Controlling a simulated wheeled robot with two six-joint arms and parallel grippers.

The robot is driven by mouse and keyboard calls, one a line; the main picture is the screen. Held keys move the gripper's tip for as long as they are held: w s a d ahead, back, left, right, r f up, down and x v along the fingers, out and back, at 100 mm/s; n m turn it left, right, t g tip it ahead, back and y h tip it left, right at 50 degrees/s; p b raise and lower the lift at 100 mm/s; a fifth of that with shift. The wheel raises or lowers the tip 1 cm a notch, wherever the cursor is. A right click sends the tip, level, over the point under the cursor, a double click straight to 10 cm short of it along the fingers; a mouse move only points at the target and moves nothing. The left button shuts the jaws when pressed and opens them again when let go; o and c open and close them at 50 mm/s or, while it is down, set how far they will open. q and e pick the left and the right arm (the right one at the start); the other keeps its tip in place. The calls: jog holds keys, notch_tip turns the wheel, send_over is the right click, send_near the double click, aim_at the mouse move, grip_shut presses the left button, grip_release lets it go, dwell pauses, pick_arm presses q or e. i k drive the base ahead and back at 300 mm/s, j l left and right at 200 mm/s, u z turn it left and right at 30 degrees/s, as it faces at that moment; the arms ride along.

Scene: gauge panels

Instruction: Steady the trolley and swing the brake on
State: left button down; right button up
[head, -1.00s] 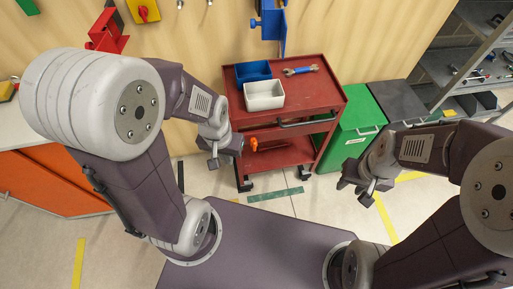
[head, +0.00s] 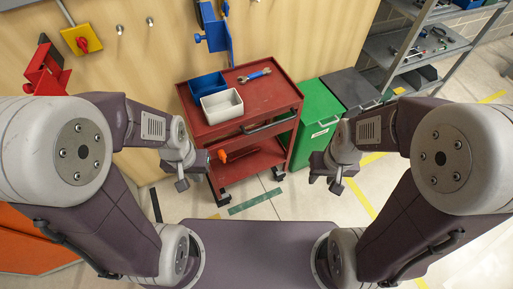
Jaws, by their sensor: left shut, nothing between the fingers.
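The red trolley (head: 270,96) stands ahead of me against the wooden wall, with an upper tray and a lower shelf (head: 258,162). An orange lever (head: 222,156), which may be the brake, shows at its near left side, just right of my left gripper. My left gripper (head: 190,184) is shut and empty, apart from the lever in the picture. My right gripper (head: 325,181) is at the right, in front of the green bin and apart from the trolley; its jaw opening is unclear. The trolley's left side is partly hidden by my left arm.
A blue bin (head: 207,83), a white bin (head: 222,106) and a wrench (head: 254,75) lie on the trolley top. A green bin (head: 318,122) and a dark bin (head: 350,88) stand close on its right. Grey shelves (head: 420,45) are further right.

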aim_at(222, 155)
jog(key=i+l+u, duration=0.15)
jog(key=l+u, duration=0.7)
jog(key=l, duration=0.2)
